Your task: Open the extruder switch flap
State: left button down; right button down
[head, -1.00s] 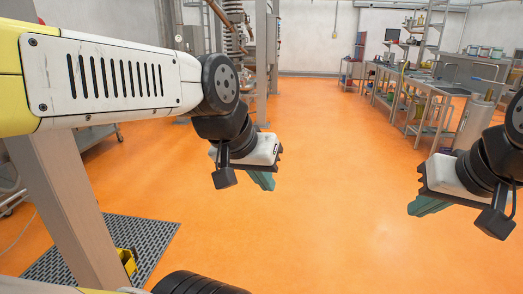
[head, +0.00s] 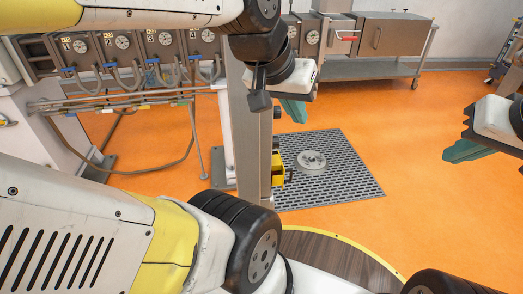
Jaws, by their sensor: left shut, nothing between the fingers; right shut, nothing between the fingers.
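A grey machine (head: 180,75) with a row of numbered dials, hoses and coloured fittings stands at the upper left. I cannot pick out an extruder switch flap on it. My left gripper (head: 293,110) is at the upper middle, in front of a metal post and above the floor grate in the picture. Its teal fingers are shut and empty, apart from the machine. My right gripper (head: 465,150) is at the right edge, shut and empty over open floor. My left arm hides part of the machine's top.
A grey metal post (head: 245,140) stands in the middle, with a yellow box (head: 277,168) at its side. A dark floor grate (head: 340,190) holds a round metal disc (head: 311,161). A metal cabinet on a wheeled cart (head: 392,38) stands behind. Orange floor (head: 420,205) is clear at right.

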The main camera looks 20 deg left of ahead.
aim_at(277, 165)
jog(key=i+l+u, duration=0.2)
jog(key=u, duration=0.2)
jog(key=i+l+u, duration=0.15)
jog(key=u, duration=0.25)
jog(key=i+l+u, duration=0.1)
jog(key=l+u, duration=0.3)
jog(key=i+l+u, duration=0.1)
jog(key=l+u, duration=0.2)
jog(key=u, duration=0.15)
jog(key=k, duration=0.4)
